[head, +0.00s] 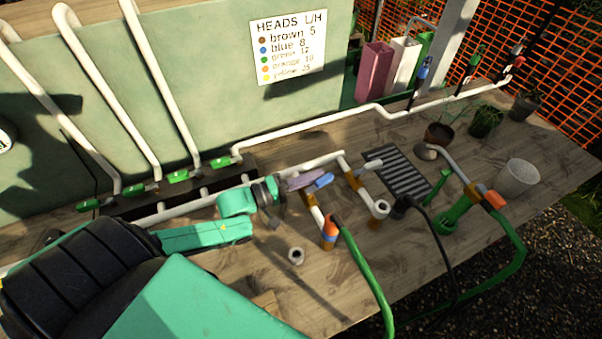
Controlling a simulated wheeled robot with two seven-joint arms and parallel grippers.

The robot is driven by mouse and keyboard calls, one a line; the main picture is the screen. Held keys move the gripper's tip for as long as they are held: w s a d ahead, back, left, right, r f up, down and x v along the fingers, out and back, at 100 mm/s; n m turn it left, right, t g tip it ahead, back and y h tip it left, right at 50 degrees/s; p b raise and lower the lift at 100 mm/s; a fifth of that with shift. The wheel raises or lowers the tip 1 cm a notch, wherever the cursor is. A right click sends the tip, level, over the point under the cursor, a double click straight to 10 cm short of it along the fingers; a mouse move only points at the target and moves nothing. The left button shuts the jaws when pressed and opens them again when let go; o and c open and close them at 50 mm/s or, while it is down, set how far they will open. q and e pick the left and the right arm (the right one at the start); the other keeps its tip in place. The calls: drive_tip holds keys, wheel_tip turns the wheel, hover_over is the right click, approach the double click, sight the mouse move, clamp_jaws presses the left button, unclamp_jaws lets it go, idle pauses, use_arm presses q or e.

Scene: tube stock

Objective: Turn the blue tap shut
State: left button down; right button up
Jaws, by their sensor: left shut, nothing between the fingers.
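The blue tap's handle (323,180) shows at the white pipe near the middle of the table, beside the tan fittings. My left gripper (297,184) reaches in from the left over the pipe. Its shut, empty fingers are just left of the blue handle, and I cannot tell whether they touch it. The gripper hides part of the pipe and the tap's body. My right gripper is out of view.
Green taps (178,176) line the pipes at the left. An orange hose connector (329,232) with a green hose stands in front of the blue handle. A white pipe end (380,208), dark grate (398,170) and white pot (518,173) lie to the right.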

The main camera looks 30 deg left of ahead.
use_arm(q)
drive_tip(key=shift+s+a+f, duration=0.1)
drive_tip(key=shift+s+a, duration=0.25)
drive_tip(key=shift+s, duration=0.05)
drive_tip(key=p+v, duration=0.1)
drive_tip(key=v, duration=1.2)
drive_tip(key=w, duration=0.1)
drive_tip(key=w+d+b, duration=0.1)
drive_tip(key=w+b, duration=0.1)
drive_tip(key=shift+d+h, duration=0.3)
drive_tip(key=b+x, duration=0.1)
drive_tip(key=x, duration=0.9)
drive_tip(key=shift+w, duration=0.15)
